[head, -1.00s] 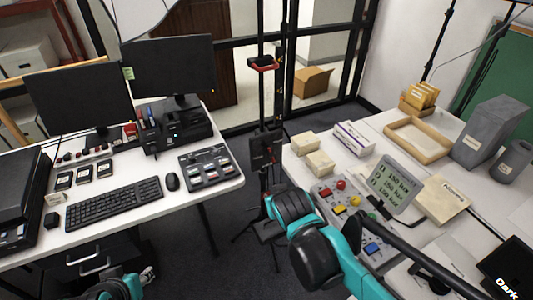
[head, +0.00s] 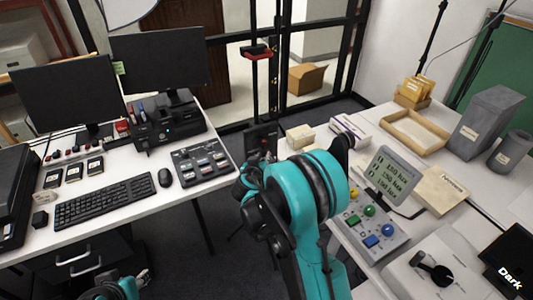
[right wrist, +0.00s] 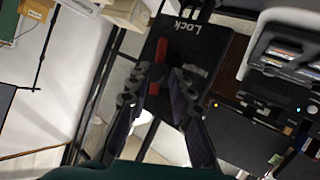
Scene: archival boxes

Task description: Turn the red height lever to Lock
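The red lever (right wrist: 158,62) shows in the right wrist view on a black plate (right wrist: 212,45) marked "Lock". The word is beside the lever's upper end, to its right. My right gripper (right wrist: 165,84) is open, with its fingertips close to the plate and the lever between them, nearer the left finger. Contact cannot be told. In the head view the black box (head: 262,138) sits on the dark upright stand; my right gripper (head: 250,180) is just below it, partly hidden by my arm.
A desk with monitors and a keyboard (head: 105,199) stands left. A right table holds a button panel (head: 372,241), a display (head: 393,175), a wooden tray (head: 416,133) and grey boxes. Floor between the tables is mostly clear.

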